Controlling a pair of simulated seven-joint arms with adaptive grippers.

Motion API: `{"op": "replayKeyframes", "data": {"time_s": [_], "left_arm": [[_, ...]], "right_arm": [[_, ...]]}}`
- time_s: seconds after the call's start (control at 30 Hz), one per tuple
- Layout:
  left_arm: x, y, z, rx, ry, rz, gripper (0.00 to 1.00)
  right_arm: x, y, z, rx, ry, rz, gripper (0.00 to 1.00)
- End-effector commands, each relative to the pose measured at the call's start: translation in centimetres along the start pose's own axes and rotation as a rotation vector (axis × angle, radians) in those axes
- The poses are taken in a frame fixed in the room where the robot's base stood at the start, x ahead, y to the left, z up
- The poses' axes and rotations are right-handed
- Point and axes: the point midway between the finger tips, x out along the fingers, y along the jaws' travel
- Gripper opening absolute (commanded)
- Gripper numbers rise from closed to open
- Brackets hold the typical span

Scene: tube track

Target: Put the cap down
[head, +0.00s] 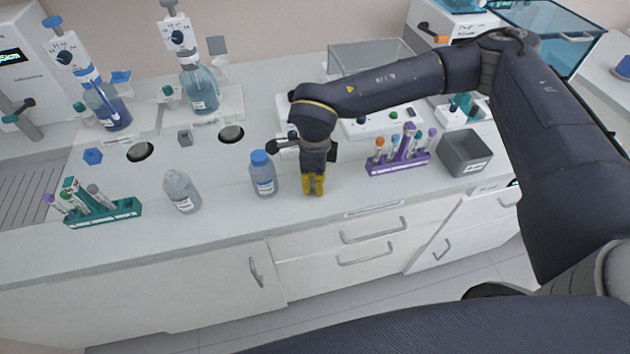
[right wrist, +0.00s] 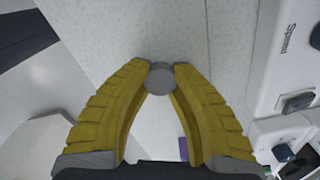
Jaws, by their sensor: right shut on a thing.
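My right gripper (head: 313,186) points down with its yellow fingers low over the front of the white counter, just right of the blue-capped bottle (head: 264,178). In the right wrist view its fingertips (right wrist: 160,73) are closed on a small round grey cap (right wrist: 160,80). The cap is hidden by the fingers in the head view. I cannot tell whether it touches the counter. A clear bottle (head: 182,194) with a white label stands further left and shows no coloured cap. My left gripper is out of view.
A purple rack (head: 398,164) with several tubes and a grey bin (head: 466,155) stand to the right. A teal rack (head: 103,211) with tubes is at the far left. The counter (head: 225,200) is clear between the two bottles. Its front edge is close to my gripper.

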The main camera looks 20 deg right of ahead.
Motion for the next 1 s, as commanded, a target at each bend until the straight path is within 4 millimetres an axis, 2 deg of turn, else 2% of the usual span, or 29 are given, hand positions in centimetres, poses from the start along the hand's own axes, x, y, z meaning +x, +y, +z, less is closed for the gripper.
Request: {"op": "replayKeyframes", "data": {"time_s": [0.1,0.13,0.3,0.67,0.77,1.0], "left_arm": [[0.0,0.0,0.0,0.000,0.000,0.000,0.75],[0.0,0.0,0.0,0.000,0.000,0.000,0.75],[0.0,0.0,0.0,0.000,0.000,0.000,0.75],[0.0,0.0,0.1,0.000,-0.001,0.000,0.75],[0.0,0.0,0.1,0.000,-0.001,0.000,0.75],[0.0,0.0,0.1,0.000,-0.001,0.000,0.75]], "right_arm": [[0.3,0.0,0.0,0.000,0.001,0.000,0.00],[0.3,0.0,0.0,0.000,0.000,0.000,0.23],[0.3,0.0,0.0,0.000,0.000,0.000,0.42],[-0.3,0.0,0.0,0.000,-0.001,-0.001,0.42],[-1.4,-0.1,0.0,0.000,-0.001,-0.003,0.42],[-5.7,-0.1,0.0,0.000,-0.002,-0.003,0.42]]}}
